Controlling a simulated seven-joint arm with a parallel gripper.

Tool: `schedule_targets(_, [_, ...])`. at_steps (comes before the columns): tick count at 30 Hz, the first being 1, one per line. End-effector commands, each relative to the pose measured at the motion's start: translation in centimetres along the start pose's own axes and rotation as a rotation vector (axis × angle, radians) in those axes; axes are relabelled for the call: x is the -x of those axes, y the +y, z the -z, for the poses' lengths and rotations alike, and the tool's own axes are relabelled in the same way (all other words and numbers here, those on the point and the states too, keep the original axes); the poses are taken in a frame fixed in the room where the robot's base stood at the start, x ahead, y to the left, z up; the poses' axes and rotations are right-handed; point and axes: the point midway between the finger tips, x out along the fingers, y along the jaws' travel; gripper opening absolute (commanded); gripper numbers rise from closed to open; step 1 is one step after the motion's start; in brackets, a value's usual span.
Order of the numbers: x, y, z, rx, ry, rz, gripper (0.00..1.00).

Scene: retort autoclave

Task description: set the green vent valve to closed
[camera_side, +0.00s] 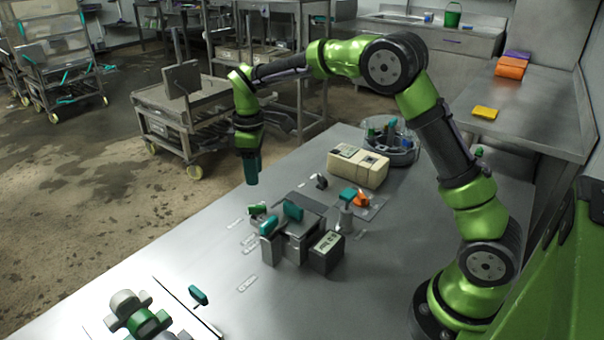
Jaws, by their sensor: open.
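A small grey retort unit (298,238) stands on the steel table with teal lever handles on it. One teal handle (293,211) sits on top, and another teal handle (268,225) stands at its left side. A small green handle (257,208) sits behind the left one and is the likeliest green vent valve; its exact setting is too small to read. My gripper (251,180) points down with teal fingertips, above and behind the unit, apart from all handles. It is open; the gap between its fingers does not show from this side.
A box with a display (327,252) adjoins the unit. Behind are teal and orange handles (355,197), a cream instrument (357,167) and a round bin (392,150). Pale label strips (248,283) lie to the left. A green-banded fitting (142,320) is at front left.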

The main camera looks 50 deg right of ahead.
Motion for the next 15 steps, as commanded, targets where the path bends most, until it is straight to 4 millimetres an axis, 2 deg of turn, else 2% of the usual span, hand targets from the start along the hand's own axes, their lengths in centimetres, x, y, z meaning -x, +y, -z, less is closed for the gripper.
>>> schedule_targets(1, [-1.3, 0.0, -0.1, 0.001, -0.005, 0.003, 0.41])
schedule_targets(9, [-6.9, 0.0, 0.0, -0.001, -0.003, 0.002, 0.41])
schedule_targets(15, [-9.6, 0.0, 0.0, -0.002, -0.001, 0.001, 0.41])
